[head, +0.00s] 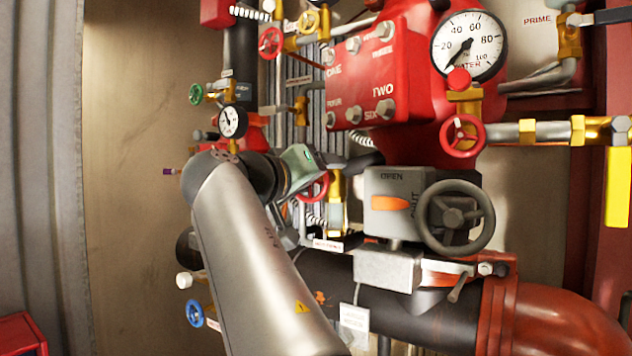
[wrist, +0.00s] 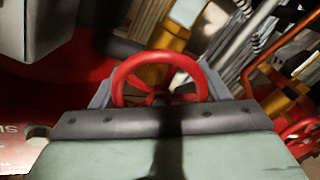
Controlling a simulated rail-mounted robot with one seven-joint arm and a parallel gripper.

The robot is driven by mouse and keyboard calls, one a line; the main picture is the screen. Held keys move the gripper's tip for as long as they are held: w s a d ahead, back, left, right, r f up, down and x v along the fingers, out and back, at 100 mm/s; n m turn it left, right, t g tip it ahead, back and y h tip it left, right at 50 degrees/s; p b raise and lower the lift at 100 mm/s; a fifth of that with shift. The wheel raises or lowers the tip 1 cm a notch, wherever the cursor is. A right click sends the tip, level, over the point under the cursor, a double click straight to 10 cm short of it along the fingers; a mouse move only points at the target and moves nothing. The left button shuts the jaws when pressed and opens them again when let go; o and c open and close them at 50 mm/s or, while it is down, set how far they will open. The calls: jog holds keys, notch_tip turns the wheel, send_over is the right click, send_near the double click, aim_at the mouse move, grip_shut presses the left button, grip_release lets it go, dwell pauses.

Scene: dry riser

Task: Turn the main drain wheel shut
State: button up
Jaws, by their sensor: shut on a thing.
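A red handwheel (wrist: 124,77) sits between the two grey fingers of my gripper (wrist: 158,84) in the wrist view. The fingers are shut on opposite sides of its rim, and the gripper body hides the rim's near part. In the head view the same red wheel (head: 323,186) shows only in part behind my gripper (head: 311,180), beside a brass valve body (head: 337,190). A small white tag (head: 328,244) hangs below it; its text is too small to read.
Right of the wheel stands a grey gearbox (head: 392,195) with a large dark handwheel (head: 455,217) and an orange pointer. A red chamber (head: 370,75) is above. A black pipe (head: 400,312) runs below. Other small wheels, including a red one (head: 462,136), are close by.

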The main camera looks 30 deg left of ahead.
jog(key=m+b, duration=0.1)
jog(key=m, duration=0.7)
jog(key=shift+d+m, duration=0.15)
jog(key=shift+m, duration=0.15)
dwell(0.5)
jog(key=o, duration=1)
jog(key=s+b, duration=0.3)
jog(key=s, duration=1.4)
jog(key=shift+s+b, duration=0.25)
jog(key=shift+b, duration=0.05)
